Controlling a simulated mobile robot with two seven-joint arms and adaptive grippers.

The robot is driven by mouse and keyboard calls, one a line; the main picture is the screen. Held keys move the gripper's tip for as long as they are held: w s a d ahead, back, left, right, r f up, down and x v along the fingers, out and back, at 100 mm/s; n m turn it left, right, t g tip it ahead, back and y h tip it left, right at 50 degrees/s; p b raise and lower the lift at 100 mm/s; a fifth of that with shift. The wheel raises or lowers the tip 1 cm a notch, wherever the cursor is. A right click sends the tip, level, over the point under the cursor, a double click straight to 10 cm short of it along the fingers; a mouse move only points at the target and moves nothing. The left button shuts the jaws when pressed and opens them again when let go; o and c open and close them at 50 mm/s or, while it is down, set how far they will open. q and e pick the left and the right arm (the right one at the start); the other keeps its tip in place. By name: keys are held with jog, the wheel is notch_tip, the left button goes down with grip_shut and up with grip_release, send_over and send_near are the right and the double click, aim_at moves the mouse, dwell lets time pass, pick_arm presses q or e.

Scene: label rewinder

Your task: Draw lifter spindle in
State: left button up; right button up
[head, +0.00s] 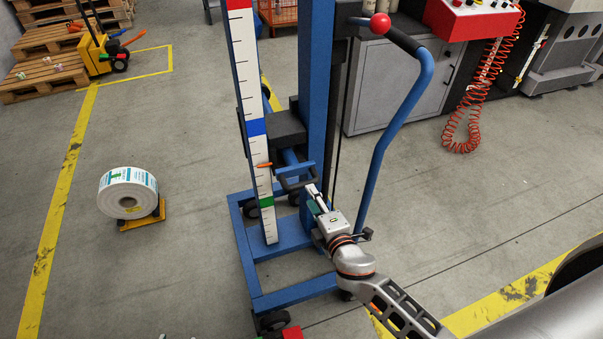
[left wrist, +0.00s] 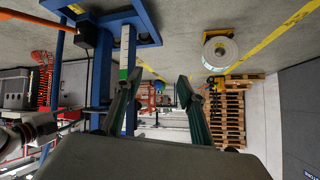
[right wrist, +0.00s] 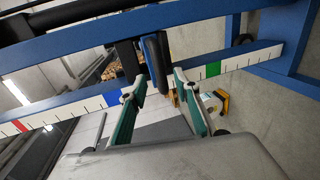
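The blue lifter (head: 319,90) stands upright in the middle of the head view, with a striped height scale (head: 246,90). On it is a dark carriage block (head: 288,130). Below the block a black handle bar (head: 296,184) sticks out; I cannot tell which part is the spindle. My right gripper (head: 316,196) is just below this handle. In the right wrist view my right gripper (right wrist: 157,82) is open, with a dark rounded bar (right wrist: 155,60) just beyond its fingertips, apparently not gripped.
A label roll (head: 128,193) rests on a small yellow stand at the left. A blue push handle (head: 400,110) curves down on the lifter's right. A grey cabinet (head: 395,85), a red control box (head: 470,18) and a coiled red hose (head: 462,130) stand behind. Pallets (head: 45,75) are far left.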

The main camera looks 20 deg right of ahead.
aim_at(304, 185)
jog(key=shift+b+x, duration=0.5)
jog(key=shift+x, duration=3.2)
grip_shut()
